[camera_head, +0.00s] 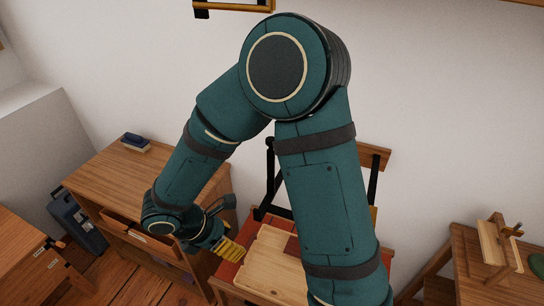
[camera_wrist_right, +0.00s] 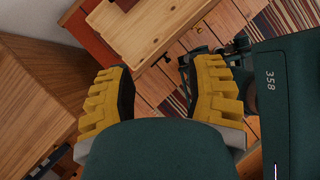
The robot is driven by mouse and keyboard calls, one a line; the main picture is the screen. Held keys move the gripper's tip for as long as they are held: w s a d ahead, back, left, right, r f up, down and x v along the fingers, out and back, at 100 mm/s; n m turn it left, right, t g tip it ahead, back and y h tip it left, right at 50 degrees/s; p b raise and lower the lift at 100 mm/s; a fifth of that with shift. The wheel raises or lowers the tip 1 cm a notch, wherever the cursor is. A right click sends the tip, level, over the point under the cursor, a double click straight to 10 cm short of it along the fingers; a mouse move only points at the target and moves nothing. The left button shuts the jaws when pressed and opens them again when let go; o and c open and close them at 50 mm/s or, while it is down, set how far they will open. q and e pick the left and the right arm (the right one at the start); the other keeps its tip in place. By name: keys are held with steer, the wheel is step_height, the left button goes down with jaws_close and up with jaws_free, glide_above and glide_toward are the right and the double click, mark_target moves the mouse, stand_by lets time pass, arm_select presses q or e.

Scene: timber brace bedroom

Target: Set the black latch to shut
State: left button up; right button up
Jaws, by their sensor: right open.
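I cannot clearly make out the black latch in either view. In the head view a black upright frame (camera_head: 269,175) with slanting bars stands behind my right arm, which hides much of it. I cannot tell whether the latch is part of it. My right gripper (camera_head: 236,252) has yellow fingers and is low, at the left edge of a pale wooden board (camera_head: 268,268) on a red-topped table. In the wrist view the right gripper (camera_wrist_right: 160,88) is open, with nothing between its fingers; the board (camera_wrist_right: 135,35) lies beyond them. My left gripper is out of view.
A wooden cabinet (camera_head: 128,185) with drawers stands left of my right gripper, a dark blue block (camera_head: 135,141) on top. A blue case (camera_head: 75,222) stands on the floor. At right, a wooden table (camera_head: 468,270) bears a wooden fixture (camera_head: 493,245).

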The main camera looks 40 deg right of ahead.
steer(key=w+d+r+n+t+h+p, duration=0.1)
steer(key=w+d+r+h, duration=0.1)
steer(key=r, duration=0.5)
steer(key=w+d+r+t+h+p, duration=0.1)
steer(key=r+h, duration=0.2)
steer(key=r, duration=0.5)
steer(key=w+d+r+n+t+h+p, duration=0.1)
steer(key=w+d+r+h, duration=0.1)
steer(key=r, duration=0.5)
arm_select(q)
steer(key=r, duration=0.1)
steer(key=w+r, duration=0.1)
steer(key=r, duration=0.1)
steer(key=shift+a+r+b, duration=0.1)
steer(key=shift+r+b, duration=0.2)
arm_select(e)
glide_above(271, 161)
steer(key=f, duration=0.4)
steer(key=shift+w+d+f, duration=0.15)
steer(key=shift+w+f, duration=0.05)
steer(key=shift+f, duration=0.2)
steer(key=shift+o, duration=0.3)
jaws_close()
